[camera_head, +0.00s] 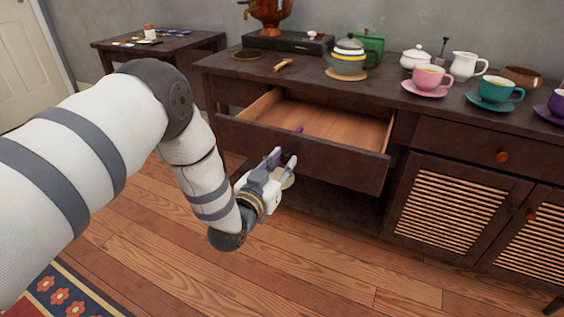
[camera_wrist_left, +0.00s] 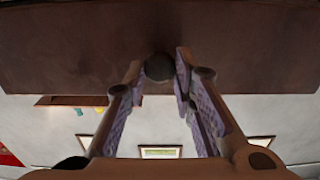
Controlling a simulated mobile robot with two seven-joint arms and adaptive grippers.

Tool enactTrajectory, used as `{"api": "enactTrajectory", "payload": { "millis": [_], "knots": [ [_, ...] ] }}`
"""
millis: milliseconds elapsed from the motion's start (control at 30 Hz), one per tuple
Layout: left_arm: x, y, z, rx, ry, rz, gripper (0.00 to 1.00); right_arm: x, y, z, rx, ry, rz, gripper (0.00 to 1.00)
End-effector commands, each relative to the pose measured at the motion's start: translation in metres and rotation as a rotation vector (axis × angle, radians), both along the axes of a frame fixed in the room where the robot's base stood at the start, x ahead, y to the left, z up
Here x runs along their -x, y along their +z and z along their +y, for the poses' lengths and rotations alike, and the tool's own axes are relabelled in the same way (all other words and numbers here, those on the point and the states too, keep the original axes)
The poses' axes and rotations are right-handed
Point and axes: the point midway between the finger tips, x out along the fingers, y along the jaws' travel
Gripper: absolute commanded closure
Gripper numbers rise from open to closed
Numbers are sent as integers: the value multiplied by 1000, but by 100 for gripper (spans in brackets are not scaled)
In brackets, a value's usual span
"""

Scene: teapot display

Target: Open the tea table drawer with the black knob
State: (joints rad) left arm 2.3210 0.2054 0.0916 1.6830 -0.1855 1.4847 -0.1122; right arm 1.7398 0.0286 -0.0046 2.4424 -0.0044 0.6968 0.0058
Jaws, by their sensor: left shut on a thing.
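The tea table drawer (camera_head: 338,163) stands pulled well out of the dark wooden cabinet, and its light wood inside shows in the head view. Its dark front fills the top of the left wrist view (camera_wrist_left: 80,50). The round black knob (camera_wrist_left: 159,67) sits between the fingertips of my left gripper (camera_wrist_left: 160,72). In the head view my left gripper (camera_head: 281,160) is at the drawer front and covers most of the knob. It is shut on the knob. A small purple item (camera_head: 299,129) shows at the drawer's front edge. My right gripper is not in view.
The cabinet top (camera_head: 385,95) holds a striped teapot (camera_head: 348,62), a pink cup (camera_head: 430,78), a teal cup (camera_head: 497,90) and a white jug (camera_head: 467,66). A drawer with an orange knob (camera_head: 502,156) is closed at right. Open floor (camera_head: 330,270) lies in front.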

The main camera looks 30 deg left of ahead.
Motion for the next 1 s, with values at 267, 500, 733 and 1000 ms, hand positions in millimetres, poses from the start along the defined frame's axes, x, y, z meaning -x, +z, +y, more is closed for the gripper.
{"api": "enactTrajectory", "payload": {
  "millis": [267, 500, 733, 1000],
  "knots": [
    [0, -1, 0, 0, 0, 2, 56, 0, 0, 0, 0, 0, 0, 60],
    [15, -1, 0, 0, 0, 4, 56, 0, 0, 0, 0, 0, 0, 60],
    [78, -1, 0, 0, 0, 6, 56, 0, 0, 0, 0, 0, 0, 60],
    [119, -1, 0, 0, 0, 3, 56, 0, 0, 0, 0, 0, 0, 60]
  ]
}}
